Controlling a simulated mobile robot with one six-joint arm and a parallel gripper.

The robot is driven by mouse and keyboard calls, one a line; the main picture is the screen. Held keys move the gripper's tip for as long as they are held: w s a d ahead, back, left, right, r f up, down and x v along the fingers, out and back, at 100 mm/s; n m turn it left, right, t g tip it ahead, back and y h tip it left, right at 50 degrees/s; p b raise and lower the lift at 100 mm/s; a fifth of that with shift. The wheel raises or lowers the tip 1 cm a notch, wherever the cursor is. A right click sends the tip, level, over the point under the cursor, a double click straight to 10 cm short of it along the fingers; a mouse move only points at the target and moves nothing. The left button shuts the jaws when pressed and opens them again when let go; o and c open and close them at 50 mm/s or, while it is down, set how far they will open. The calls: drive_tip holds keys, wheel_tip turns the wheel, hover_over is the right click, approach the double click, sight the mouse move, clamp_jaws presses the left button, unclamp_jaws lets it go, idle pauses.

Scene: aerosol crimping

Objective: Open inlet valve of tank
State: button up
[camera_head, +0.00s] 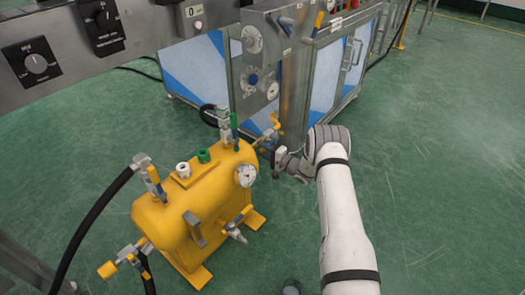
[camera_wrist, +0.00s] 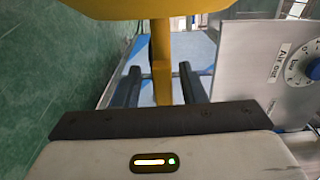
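The yellow tank (camera_head: 195,205) stands on the floor, with a gauge (camera_head: 245,175) on its right end. Which is the inlet valve cannot be told. My gripper (camera_head: 272,158) is at the tank's right rear, beside a yellow fitting (camera_head: 271,127). In the wrist view my gripper's dark fingers (camera_wrist: 158,88) are apart, with a yellow bar (camera_wrist: 162,60) between them; no clear contact shows.
A metal cabinet (camera_head: 330,75) with clear and blue panels stands behind the tank. A grey panel with an "Air out" dial (camera_wrist: 300,66) is close at the wrist view's right. A black hose (camera_head: 90,220) runs to the tank's left. Green floor is free at right.

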drive_tip(key=p+v, duration=0.3)
drive_tip(key=v, duration=0.4)
drive_tip(key=shift+s+d, duration=0.25)
drive_tip(key=shift+s, duration=0.05)
